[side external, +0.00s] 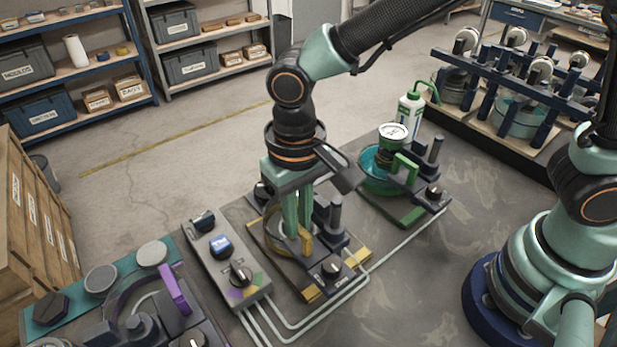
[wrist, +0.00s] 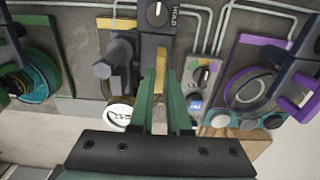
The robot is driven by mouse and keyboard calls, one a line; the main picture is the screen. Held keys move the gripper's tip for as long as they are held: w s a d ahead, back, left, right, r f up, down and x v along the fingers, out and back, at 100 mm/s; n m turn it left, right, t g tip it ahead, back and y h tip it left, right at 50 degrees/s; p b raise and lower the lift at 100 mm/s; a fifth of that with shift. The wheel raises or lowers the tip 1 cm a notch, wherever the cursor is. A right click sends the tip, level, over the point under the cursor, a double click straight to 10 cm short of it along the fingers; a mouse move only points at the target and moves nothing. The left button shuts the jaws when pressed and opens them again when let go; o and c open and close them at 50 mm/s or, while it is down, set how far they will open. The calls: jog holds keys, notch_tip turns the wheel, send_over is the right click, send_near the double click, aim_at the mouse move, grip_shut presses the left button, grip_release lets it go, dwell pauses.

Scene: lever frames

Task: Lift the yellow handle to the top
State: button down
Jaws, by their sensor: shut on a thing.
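The yellow handle (side external: 306,243) is a short upright bar on the middle lever frame (side external: 268,252), which has yellow corner marks. My gripper (side external: 298,225) comes down on it from above, with its green fingers shut on it. In the wrist view, the yellow handle (wrist: 161,62) shows between the tips of my gripper (wrist: 160,78). The fingers hide part of the handle. How far up the handle stands is hard to tell.
A green lever frame with a green handle (side external: 405,168) stands behind right, beside a bottle (side external: 409,110). A purple handle (side external: 175,288) is at the front left. A control box (side external: 226,258) with a knob and a dark post (side external: 335,214) stand close to my gripper.

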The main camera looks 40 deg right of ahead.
jog(key=shift+r, duration=0.1)
jog(key=shift+r, duration=2.5)
jog(key=c, duration=0.9)
grip_release()
jog(key=shift+f, duration=0.1)
notch_tip(320, 180, up, 12)
jog(key=shift+r, duration=0.1)
jog(key=shift+d, duration=0.1)
jog(key=d+f+t, duration=0.1)
jog(key=d+t, duration=0.1)
jog(key=d, duration=0.6)
jog(key=d+f+t, duration=0.1)
jog(key=d+f, duration=0.1)
jog(key=d, duration=0.6)
jog(key=d+f+t, duration=0.2)
jog(key=d, duration=0.6)
jog(key=shift+w+f+t, duration=0.1)
jog(key=shift+t, duration=0.2)
